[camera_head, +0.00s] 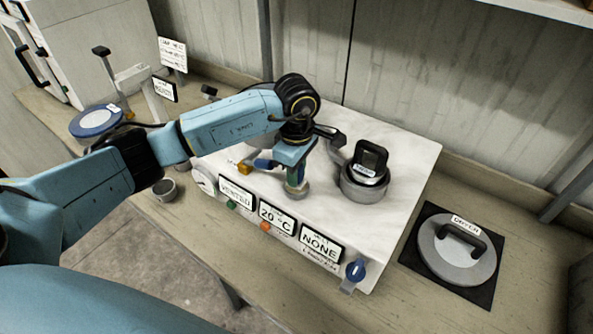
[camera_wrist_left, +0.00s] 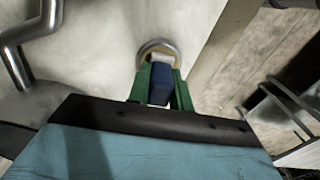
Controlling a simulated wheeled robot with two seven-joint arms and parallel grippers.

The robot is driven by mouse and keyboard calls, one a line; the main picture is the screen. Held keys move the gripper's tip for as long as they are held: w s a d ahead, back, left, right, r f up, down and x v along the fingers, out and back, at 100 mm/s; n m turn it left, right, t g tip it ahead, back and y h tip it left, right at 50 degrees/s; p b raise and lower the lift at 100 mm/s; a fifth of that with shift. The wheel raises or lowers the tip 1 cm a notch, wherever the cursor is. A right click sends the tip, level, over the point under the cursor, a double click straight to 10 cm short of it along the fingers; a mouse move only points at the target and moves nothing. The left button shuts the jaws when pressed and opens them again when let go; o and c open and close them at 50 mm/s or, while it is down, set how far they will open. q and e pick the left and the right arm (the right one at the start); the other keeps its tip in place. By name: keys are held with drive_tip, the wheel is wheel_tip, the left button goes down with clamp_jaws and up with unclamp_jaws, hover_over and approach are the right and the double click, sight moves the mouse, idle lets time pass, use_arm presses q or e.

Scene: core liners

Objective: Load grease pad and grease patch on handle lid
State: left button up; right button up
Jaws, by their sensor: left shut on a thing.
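My left gripper (camera_head: 297,180) is over the front part of the white-topped machine, pointing down. In the left wrist view its green fingers (camera_wrist_left: 160,85) are shut on a dark blue block-like thing (camera_wrist_left: 159,92). A round metallic rim (camera_wrist_left: 158,45) shows just beyond the fingertips; in the head view a small pale round piece (camera_head: 297,191) is below them. I cannot tell whether it is held or resting on the top. A grey round lid with a black handle (camera_head: 457,252) lies on a black mat at the right. I cannot identify the grease pad or patch for certain.
The machine's white top (camera_head: 410,150) carries a grey pot with a black-handled, labelled piece (camera_head: 365,190). Front signs read "VENTED", "20 °C" and "NONE"; a blue knob (camera_head: 355,270) is at the corner. A blue disc (camera_head: 97,121) and small cup (camera_head: 164,190) stand left.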

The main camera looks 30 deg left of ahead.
use_arm(q)
drive_tip(key=shift+f, duration=0.15)
idle(1.3)
drive_tip(key=shift+r+p, duration=1.6)
drive_tip(key=shift+r, duration=2.05)
